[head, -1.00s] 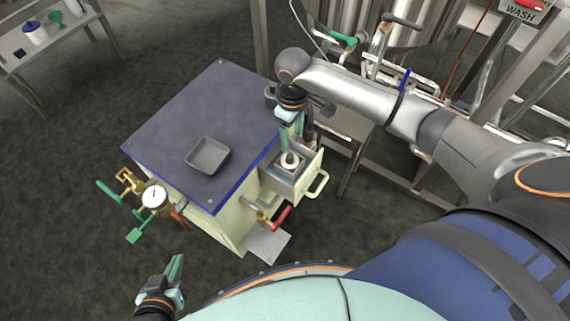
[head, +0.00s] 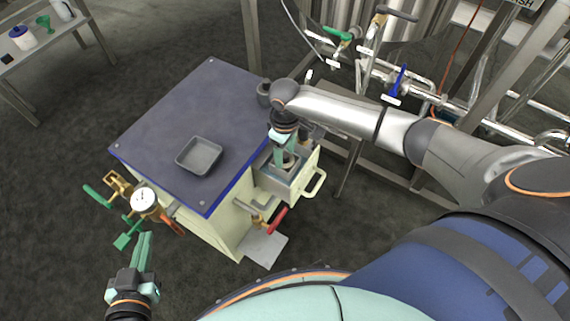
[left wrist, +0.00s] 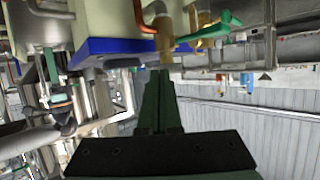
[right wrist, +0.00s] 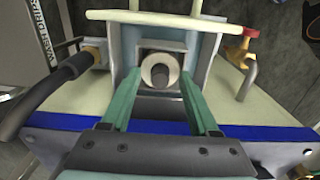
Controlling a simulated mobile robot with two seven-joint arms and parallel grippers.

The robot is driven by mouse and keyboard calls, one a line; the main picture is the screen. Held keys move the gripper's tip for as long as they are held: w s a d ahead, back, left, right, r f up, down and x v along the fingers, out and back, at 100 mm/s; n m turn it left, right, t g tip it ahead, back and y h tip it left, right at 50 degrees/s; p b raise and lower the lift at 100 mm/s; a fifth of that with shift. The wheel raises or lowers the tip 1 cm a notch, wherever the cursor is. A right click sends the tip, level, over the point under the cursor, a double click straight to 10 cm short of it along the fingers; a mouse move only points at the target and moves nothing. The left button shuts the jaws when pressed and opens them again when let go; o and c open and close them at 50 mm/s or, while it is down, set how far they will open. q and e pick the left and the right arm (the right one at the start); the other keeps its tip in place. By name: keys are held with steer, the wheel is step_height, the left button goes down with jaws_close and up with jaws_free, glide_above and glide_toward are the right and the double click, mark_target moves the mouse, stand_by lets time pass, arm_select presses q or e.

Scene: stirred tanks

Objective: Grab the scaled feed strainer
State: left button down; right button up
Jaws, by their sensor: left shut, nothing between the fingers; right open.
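The feed strainer (right wrist: 160,72), a pale ring with a dark round centre, stands in the open box (right wrist: 197,60) on the side of the cabinet. In the head view the strainer (head: 287,159) is partly hidden by my right gripper (head: 283,152). My right gripper (right wrist: 163,84) is open and points down into the box, its green fingers on either side of the strainer's line; I cannot tell whether they touch it. My left gripper (head: 146,238) is shut and empty, in front of the cabinet at lower left; its fingers also show in the left wrist view (left wrist: 160,75).
The cabinet (head: 222,100) has a dark top bearing a grey tray (head: 199,156). A gauge (head: 144,202) with green-handled valves sticks out at its left. A red-handled valve (head: 278,219) is below the box, whose pale handle (head: 317,183) faces right. Pipes and tanks stand behind.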

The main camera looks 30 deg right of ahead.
steer(key=shift+f, duration=0.1)
steer(key=shift+c, duration=0.3)
jaws_close()
stand_by(1.1)
